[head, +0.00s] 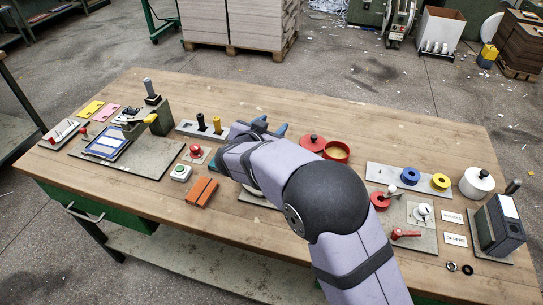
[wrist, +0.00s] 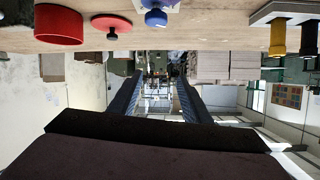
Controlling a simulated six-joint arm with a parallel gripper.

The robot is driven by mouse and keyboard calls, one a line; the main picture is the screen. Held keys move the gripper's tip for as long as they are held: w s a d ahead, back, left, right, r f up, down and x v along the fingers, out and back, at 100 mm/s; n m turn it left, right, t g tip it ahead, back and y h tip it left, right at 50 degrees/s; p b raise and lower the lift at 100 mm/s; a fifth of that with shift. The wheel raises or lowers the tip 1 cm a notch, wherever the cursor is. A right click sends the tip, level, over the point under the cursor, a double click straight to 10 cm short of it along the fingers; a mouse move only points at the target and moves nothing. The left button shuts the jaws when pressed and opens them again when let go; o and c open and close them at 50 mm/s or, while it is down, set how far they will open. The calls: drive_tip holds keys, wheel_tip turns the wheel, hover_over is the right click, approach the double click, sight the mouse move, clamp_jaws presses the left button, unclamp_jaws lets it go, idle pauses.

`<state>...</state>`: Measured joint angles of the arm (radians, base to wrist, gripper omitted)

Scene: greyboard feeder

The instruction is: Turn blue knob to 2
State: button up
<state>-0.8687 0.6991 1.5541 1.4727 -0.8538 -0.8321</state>
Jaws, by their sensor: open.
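A blue knob (wrist: 155,17) shows at the top edge of the wrist view, which is upside down. It is partly cut off, and its pointer and any numbers cannot be read. A plate edge (head: 257,201) shows beside my forearm there. My gripper (wrist: 158,84) is open and empty, its two dark fingers well apart. The gripper is apart from the knob.
A red pot (head: 336,152) and red lid (head: 313,142) stand right of my gripper. A holder (head: 188,128) with black and yellow posts is to its left. A red button (head: 196,150) and orange blocks (head: 201,192) lie left of my arm. Blue (head: 411,174) and yellow rings sit farther right.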

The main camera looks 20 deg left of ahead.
drive_tip(key=s+f+h, duration=0.1)
drive_tip(key=s+f, duration=0.1)
drive_tip(key=s+a+f+h+b, duration=0.1)
drive_tip(key=s+f, duration=0.1)
drive_tip(key=s+a+f+m+g+h, duration=0.1)
drive_tip(key=s+f, duration=0.1)
drive_tip(key=shift+s+a, duration=0.15)
drive_tip(key=shift+s, duration=0.15)
drive_tip(key=shift+x, duration=3.7)
drive_tip(key=shift+r, duration=0.1)
drive_tip(key=c, duration=1)
drive_tip(key=shift+c, duration=0.2)
drive_tip(key=shift+w+r+m+h+p, duration=0.1)
drive_tip(key=shift+r+m+h+p, duration=0.05)
drive_tip(key=shift+m+h+p, duration=0.4)
drive_tip(key=shift+m+g+h+p, duration=0.3)
drive_tip(key=shift+m+h+p, duration=0.05)
drive_tip(key=shift+h, duration=0.1)
